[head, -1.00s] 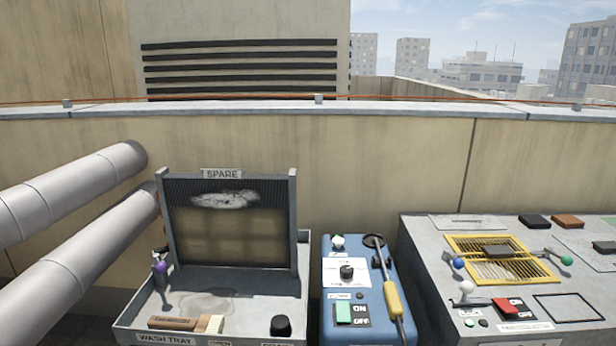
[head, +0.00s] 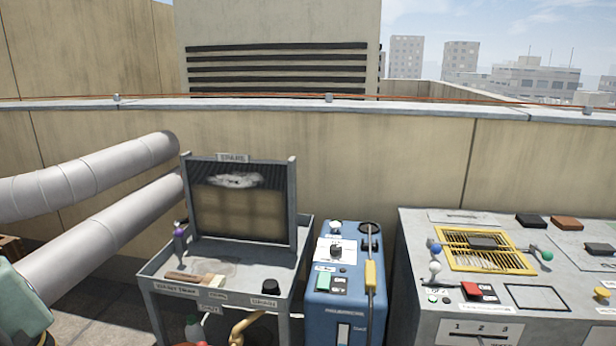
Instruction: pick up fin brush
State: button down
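The fin brush (head: 188,276), with a brown handle and pale bristles at its right end, lies flat in the grey wash tray (head: 150,268) near its front edge. The tray stands left of centre in the head view. My gripper is not in view, and nothing is seen touching the brush.
A spare coil panel (head: 240,211) stands upright at the tray's back. A purple-topped tool (head: 180,231) is at its left, a black knob (head: 270,286) at its front right. A blue machine (head: 338,300) and a grey control bench (head: 420,278) stand to the right. Large pipes (head: 90,180) are at left.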

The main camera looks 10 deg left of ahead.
aim_at(210, 280)
jog(key=i+u, duration=0.55)
jog(key=u, duration=0.25)
jog(key=i+l+u, duration=0.15)
jog(key=u, duration=0.25)
jog(key=i, duration=0.1)
